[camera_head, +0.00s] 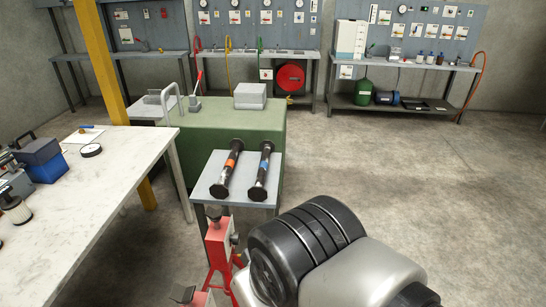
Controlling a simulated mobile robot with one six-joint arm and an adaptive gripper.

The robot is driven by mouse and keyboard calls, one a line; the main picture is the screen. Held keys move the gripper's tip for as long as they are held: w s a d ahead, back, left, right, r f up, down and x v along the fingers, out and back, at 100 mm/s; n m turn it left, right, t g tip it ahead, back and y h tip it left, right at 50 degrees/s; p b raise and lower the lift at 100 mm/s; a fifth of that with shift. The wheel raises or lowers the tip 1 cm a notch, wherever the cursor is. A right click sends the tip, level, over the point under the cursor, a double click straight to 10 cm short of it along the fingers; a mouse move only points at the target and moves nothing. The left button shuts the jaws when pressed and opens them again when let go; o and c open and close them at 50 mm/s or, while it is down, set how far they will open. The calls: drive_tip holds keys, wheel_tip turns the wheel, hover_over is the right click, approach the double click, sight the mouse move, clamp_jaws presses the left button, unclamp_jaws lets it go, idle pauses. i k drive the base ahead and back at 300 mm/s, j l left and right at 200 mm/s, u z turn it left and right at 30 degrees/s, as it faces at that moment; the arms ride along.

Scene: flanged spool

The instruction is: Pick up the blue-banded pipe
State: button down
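The blue-banded pipe (263,170) lies on a small grey table (209,187) in the head view. It is dark, with a black flange at each end and a blue band around its middle. It lies to the right of a similar orange-banded pipe (230,169), and the two are apart. My arm's silver and black links fill the lower middle, in front of the small table and to its right. My gripper is not in view, and nothing touches the blue-banded pipe.
A red stand (217,243) stands just in front of the small table. A green bench (225,128) is close behind it. A white-topped table (90,190) with tools stands at left. Open concrete floor (420,180) lies to the right.

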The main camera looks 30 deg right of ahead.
sight(257, 193)
drive_tip(key=z, duration=0.85)
drive_tip(key=u, duration=0.4)
drive_tip(key=i+l+u, duration=0.7)
drive_tip(key=l+u, duration=0.15)
drive_tip(key=i+l+u, duration=0.15)
drive_tip(key=l+u, duration=0.15)
drive_tip(key=l, duration=0.15)
drive_tip(key=i+l+u, duration=0.1)
drive_tip(key=l+u, duration=0.15)
drive_tip(key=l, duration=0.2)
drive_tip(key=i+l, duration=0.1)
drive_tip(key=l, duration=0.4)
drive_tip(key=i+l, duration=0.15)
drive_tip(key=l, duration=0.35)
drive_tip(key=i+l, duration=0.1)
drive_tip(key=l, duration=0.4)
drive_tip(key=i+l+u, duration=0.1)
drive_tip(key=l, duration=0.4)
